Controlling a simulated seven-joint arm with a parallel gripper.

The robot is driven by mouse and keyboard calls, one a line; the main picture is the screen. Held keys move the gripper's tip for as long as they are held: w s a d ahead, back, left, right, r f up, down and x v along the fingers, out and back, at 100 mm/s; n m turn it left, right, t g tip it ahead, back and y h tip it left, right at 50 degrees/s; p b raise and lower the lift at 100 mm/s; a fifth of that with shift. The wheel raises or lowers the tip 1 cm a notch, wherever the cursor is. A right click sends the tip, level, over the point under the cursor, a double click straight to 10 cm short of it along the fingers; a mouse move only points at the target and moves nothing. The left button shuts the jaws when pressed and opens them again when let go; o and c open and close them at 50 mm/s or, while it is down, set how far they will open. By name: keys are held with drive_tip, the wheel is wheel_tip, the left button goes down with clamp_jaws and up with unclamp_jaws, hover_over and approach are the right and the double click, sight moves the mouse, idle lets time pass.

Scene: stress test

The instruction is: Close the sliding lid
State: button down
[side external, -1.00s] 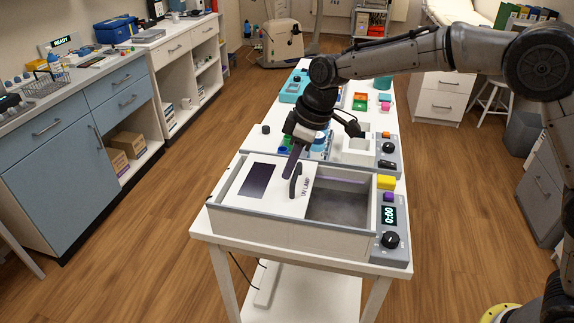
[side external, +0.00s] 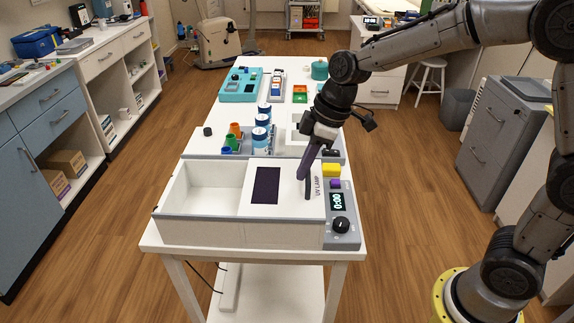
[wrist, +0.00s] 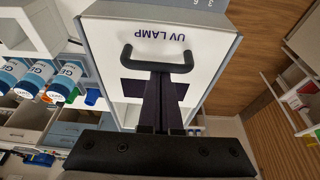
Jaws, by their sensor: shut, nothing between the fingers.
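The sliding lid (side external: 285,200) is a white panel with a dark window (side external: 266,185) and the label UV LAMP. It lies over the right part of the white box (side external: 190,232). The left compartment (side external: 207,190) is uncovered and looks empty. The lid's dark handle (wrist: 158,56) is a raised loop near the lid's right end. My gripper (wrist: 158,74) is shut and empty, its fingertips right at the inner side of the handle. In the side view my gripper (side external: 304,177) reaches down to the handle from above; whether it touches is unclear.
A control panel (side external: 342,215) with a display and a black knob borders the box on the right.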

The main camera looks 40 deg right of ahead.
sight(280, 186)
drive_tip(key=shift+s+d+f, duration=0.15)
drive_tip(key=shift+s, duration=0.05)
drive_tip(key=w+a, duration=0.3)
drive_tip(key=shift+f, duration=0.35)
drive_tip(key=s+d+r+t, duration=0.1)
drive_tip(key=s+d+r, duration=0.15)
drive_tip(key=r, duration=0.45)
drive_tip(key=s+d+r, duration=0.1)
drive_tip(key=s+r, duration=0.2)
drive_tip(key=r, duration=0.4)
drive_tip(key=s+d+f+m+h, duration=0.1)
drive_tip(key=s+d+f+m, duration=0.1)
drive_tip(key=s, duration=0.4)
drive_tip(key=s+d+f+m+t, duration=0.1)
drive_tip(key=s+d+f+m, duration=0.1)
drive_tip(key=s, duration=0.5)
drive_tip(key=s+d+f+m+t+h, duration=0.1)
drive_tip(key=s+d+f+m, duration=0.2)
drive_tip(key=s+m, duration=0.2)
drive_tip(key=shift+s+d+h, duration=0.25)
drive_tip(key=shift+s+h, duration=0.05)
drive_tip(key=shift+s, duration=0.8)
